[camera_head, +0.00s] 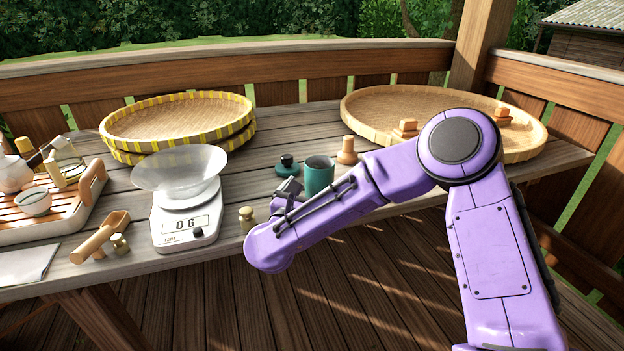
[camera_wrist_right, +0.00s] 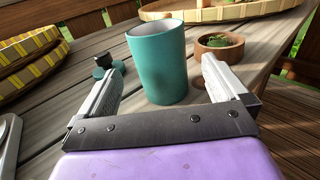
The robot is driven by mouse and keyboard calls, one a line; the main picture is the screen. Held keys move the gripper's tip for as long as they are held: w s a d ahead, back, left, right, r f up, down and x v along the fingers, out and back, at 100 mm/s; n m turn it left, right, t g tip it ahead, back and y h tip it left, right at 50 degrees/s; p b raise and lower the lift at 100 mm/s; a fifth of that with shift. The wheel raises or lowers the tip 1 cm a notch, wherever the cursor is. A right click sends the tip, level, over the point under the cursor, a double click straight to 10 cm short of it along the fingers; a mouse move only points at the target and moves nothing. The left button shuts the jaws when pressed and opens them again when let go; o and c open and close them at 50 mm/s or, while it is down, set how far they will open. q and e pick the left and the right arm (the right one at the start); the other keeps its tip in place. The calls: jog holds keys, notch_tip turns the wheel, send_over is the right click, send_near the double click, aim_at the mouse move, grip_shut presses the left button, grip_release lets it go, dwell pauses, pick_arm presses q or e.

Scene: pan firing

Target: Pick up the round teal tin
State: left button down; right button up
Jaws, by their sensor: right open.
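The round teal tin (camera_head: 319,176) stands upright and open-topped on the table, right of the scale. It also shows in the right wrist view (camera_wrist_right: 160,62), between and just beyond the two fingertips. A teal lid with a dark knob (camera_head: 287,165) lies left of it, and in the wrist view it is behind the left finger (camera_wrist_right: 106,66). My right gripper (camera_wrist_right: 159,76) is open and empty, pointed at the tin. In the head view the right gripper (camera_head: 287,190) is partly hidden by its own arm. My left gripper is not in view.
A digital scale (camera_head: 183,230) with a glass bowl (camera_head: 181,172) stands to the left. Woven trays (camera_head: 179,120) line the back. A wooden-knobbed piece (camera_head: 346,152) is behind the tin.

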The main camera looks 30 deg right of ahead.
aim_at(322, 157)
jog(key=x, duration=0.8)
jog(key=shift+w+d+r+p, duration=0.2)
jog(key=shift+d+r+p, duration=0.05)
jog(key=shift+r+p, duration=0.1)
jog(key=c, duration=1)
jog(key=shift+a, duration=0.1)
jog(key=shift+r, duration=0.15)
jog(key=shift+r, duration=0.3)
notch_tip(322, 157, up, 3)
jog(key=shift+s+a, duration=0.1)
jog(key=shift+s, duration=0.05)
jog(key=s+a+r, duration=0.2)
jog(key=s+r, duration=0.1)
jog(key=s, duration=0.1)
jog(key=s+a+r, duration=0.2)
jog(key=s+r, duration=0.1)
jog(key=s, duration=0.1)
jog(key=s+a+r, duration=0.2)
jog(key=s+r, duration=0.1)
jog(key=s, duration=0.1)
jog(key=shift+s+a+r, duration=0.1)
